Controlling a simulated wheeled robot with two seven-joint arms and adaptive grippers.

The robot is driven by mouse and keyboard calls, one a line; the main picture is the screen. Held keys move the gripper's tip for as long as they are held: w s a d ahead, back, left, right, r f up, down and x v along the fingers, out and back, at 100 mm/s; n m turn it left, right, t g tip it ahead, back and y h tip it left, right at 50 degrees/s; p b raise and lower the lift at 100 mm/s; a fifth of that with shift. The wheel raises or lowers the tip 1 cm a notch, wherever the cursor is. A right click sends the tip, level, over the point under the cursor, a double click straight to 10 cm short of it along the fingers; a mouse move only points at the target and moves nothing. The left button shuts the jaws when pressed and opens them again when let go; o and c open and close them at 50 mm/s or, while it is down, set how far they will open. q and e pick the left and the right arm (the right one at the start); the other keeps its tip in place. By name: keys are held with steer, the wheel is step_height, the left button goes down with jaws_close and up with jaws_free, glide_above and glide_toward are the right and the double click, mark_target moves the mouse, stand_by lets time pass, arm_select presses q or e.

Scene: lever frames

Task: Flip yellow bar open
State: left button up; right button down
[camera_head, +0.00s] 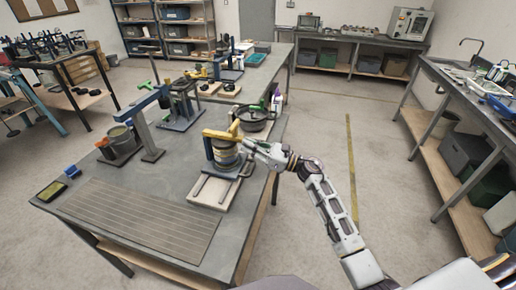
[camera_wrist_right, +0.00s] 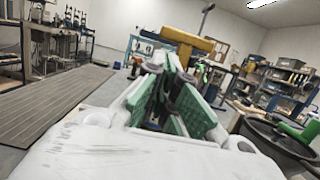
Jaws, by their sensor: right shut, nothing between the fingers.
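The yellow bar (camera_head: 221,135) lies across the top of a lever frame (camera_head: 225,155) on the workbench, roughly level. In the right wrist view the yellow bar (camera_wrist_right: 187,40) shows just beyond my fingers, with its near end close to them. My right gripper (camera_head: 251,144) comes in from the right and is at the bar's right end; whether it touches cannot be told. The right gripper's green-padded fingers (camera_wrist_right: 182,85) are shut with nothing between them. The frame stands on a light base plate (camera_head: 210,195). My left gripper is not in view.
A dark round pan-like thing (camera_head: 256,118) stands behind my right gripper. A blue-topped stand (camera_head: 146,125) and a pot (camera_head: 121,140) are to the left. A slatted mat (camera_head: 140,218) covers the bench front. Clear floor lies to the right.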

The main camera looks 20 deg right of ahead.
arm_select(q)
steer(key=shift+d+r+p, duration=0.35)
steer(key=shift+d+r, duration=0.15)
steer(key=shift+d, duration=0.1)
arm_select(e)
steer(key=x, duration=0.4)
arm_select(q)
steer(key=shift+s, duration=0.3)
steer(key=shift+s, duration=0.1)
arm_select(e)
steer(key=shift+r, duration=0.1)
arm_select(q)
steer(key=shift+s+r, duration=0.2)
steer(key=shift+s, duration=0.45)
arm_select(e)
steer(key=shift+r, duration=0.3)
